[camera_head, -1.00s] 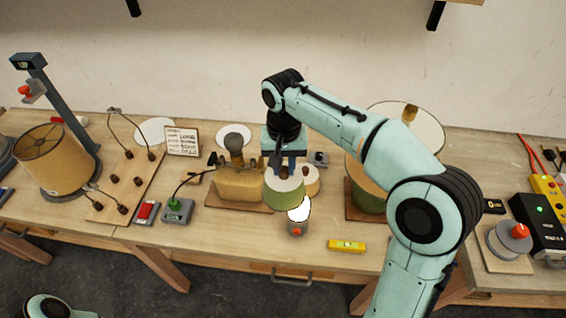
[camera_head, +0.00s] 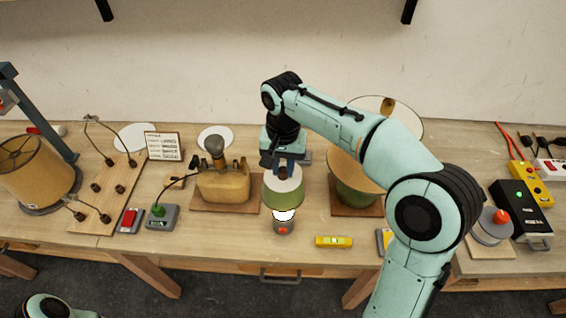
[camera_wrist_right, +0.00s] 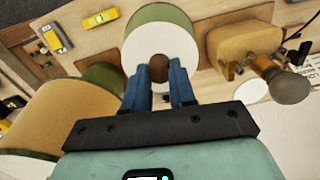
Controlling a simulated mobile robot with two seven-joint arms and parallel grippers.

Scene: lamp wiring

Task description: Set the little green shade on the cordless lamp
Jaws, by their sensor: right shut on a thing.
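The little green shade (camera_head: 283,198) has a white top and a green band. My right gripper (camera_head: 286,170) is shut on the brown knob at the middle of its top, which shows in the right wrist view (camera_wrist_right: 159,66). The cordless lamp (camera_head: 283,227) is a small grey base with a red button and a glowing white bulb. The shade is upright over the lamp and hides the bulb's upper part in the head view. I cannot tell whether the shade touches the lamp. The lamp is hidden in the right wrist view. My left gripper is out of view.
A wooden lamp body with a grey bulb (camera_head: 223,185) stands left of the shade. A large tan-and-green lamp (camera_head: 352,200) stands right, partly behind my arm. A yellow level (camera_head: 334,241) lies on the bench front. The bench (camera_head: 220,240) is bare left of the cordless lamp.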

